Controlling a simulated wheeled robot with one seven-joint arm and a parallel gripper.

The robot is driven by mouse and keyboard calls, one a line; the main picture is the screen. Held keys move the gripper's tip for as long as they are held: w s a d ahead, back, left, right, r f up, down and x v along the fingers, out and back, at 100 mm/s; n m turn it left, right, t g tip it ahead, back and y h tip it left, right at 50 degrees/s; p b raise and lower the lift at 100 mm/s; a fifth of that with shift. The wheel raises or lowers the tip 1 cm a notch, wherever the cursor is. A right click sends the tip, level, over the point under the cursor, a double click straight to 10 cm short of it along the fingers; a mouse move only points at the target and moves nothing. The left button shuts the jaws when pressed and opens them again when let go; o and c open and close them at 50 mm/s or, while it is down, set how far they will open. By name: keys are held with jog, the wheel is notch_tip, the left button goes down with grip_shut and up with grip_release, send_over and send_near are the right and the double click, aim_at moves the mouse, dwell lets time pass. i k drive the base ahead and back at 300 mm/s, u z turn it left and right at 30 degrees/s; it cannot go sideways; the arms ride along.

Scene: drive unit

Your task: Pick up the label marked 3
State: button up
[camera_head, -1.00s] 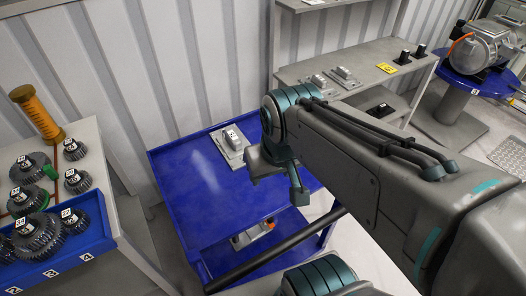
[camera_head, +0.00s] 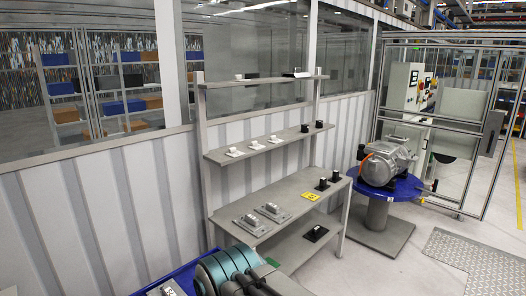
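No label that I can read as 3 is in view now. A small yellow label (camera_head: 310,196) lies on the grey workbench (camera_head: 290,222), near its right part, but its marking is too small to read. A white-marked part (camera_head: 166,290) on the blue cart (camera_head: 190,268) is cut off by the bottom edge. Part of my arm, with teal rings, shows at the bottom, in front of the cart. My gripper is out of view.
Two metal blocks (camera_head: 261,218) sit left of the yellow label, with black parts (camera_head: 328,182) to its right. Small parts stand on the shelf (camera_head: 270,144) above. A motor (camera_head: 387,162) rests on a blue round stand at right. The floor at front right looks open.

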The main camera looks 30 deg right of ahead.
aim_at(274, 140)
jog(key=k, duration=1.15)
jog(key=z, duration=0.65)
jog(key=i, duration=0.75)
jog(key=z, duration=1.15)
jog(key=i, duration=2.8)
jog(key=u, duration=1.45)
jog(key=i, duration=0.7)
jog(key=u, duration=0.75)
